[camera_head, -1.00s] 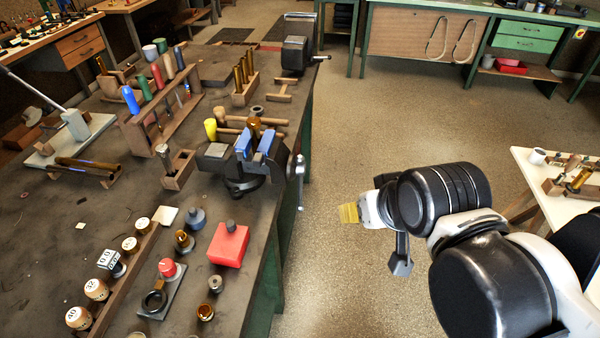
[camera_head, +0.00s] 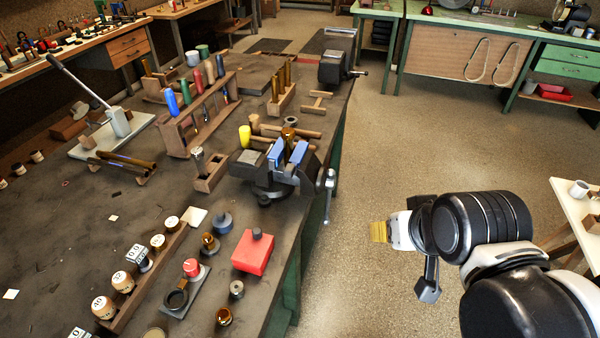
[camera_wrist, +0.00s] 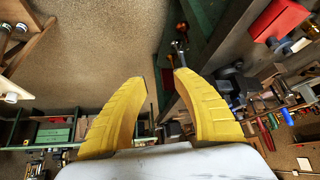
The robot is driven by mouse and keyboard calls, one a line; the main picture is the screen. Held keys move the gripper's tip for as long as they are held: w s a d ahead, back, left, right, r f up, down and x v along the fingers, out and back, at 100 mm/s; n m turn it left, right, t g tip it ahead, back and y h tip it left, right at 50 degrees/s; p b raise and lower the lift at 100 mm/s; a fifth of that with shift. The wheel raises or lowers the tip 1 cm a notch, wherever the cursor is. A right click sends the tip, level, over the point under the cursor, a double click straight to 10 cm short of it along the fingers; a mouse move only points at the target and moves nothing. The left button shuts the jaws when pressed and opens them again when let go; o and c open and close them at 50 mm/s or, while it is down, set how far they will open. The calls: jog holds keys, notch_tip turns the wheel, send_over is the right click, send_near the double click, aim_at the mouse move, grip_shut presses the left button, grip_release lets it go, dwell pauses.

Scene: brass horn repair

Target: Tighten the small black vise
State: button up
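The small black vise (camera_head: 268,185) with blue jaw pads stands at the right edge of the workbench. A brass piece (camera_head: 289,135) shows upright at its jaws; whether it is clamped I cannot tell. The vise's metal handle (camera_head: 328,190) hangs beyond the bench edge. My gripper (camera_head: 380,231) is right of and apart from this handle, over the floor. In the wrist view my gripper's yellow fingers (camera_wrist: 163,80) are spread with nothing between them. A metal handle (camera_wrist: 180,45), likely the vise's, shows just past the fingertips.
A red box (camera_head: 252,254) sits on the bench in front of the vise. A second, dark vise (camera_head: 335,68) stands at the bench's far end. A wooden rack (camera_head: 195,130) holds several coloured-handled tools. A white-topped table (camera_head: 577,205) is at right. The floor between is clear.

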jog(key=w+r+m+g+p, duration=0.1)
jog(key=w+r+m, duration=0.1)
jog(key=w+m, duration=0.25)
jog(key=m+g+y, duration=0.4)
jog(key=m+g, duration=0.1)
jog(key=m, duration=1)
send_over(326, 218)
jog(key=f, duration=2)
jog(key=shift+w+d+f, duration=0.1)
jog(key=shift+w+f, duration=0.25)
jog(key=shift+f, duration=0.05)
jog(key=shift+y, duration=0.3)
grip_shut()
